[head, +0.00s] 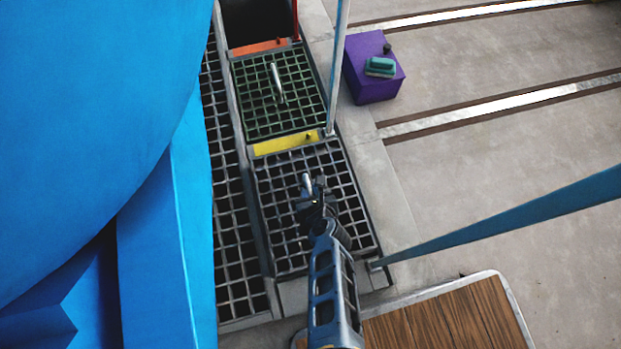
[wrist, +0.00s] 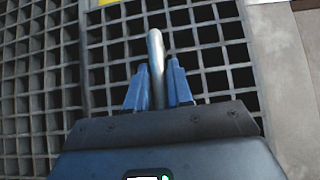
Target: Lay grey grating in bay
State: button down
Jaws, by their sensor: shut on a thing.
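The grey grating (head: 344,201) lies in line with the walkway, just in front of the yellow strip (head: 285,143). It looks level and flush with its surroundings, though I cannot tell whether it rests fully on its supports. My gripper (head: 309,187) is above its middle, shut on the grating's upright metal handle. In the wrist view the handle (wrist: 157,60) stands between the two blue fingers, and the grating (wrist: 204,45) spreads beneath. My arm hides the grating's near middle part.
A green grating (head: 262,98) with its own handle lies beyond the yellow strip. An orange strip (head: 262,46) and dark opening (head: 258,20) are farther back. Blue posts stand along the right edge. A purple box (head: 372,75) and wooden top (head: 450,322) are to the right; the big blue vessel (head: 80,110) fills the left.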

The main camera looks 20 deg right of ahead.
jog(key=shift+f+b, duration=0.7)
jog(key=shift+f, duration=0.1)
jog(key=shift+f, duration=0.95)
jog(key=c, duration=0.9)
grip_release()
jog(key=p+v, duration=0.3)
jog(key=v, duration=0.3)
jog(key=shift+s+r+p, duration=0.15)
jog(key=shift+r+p, duration=0.15)
jog(key=shift+p, duration=0.1)
jog(key=shift+s+r, duration=0.35)
jog(key=shift+s, duration=0.15)
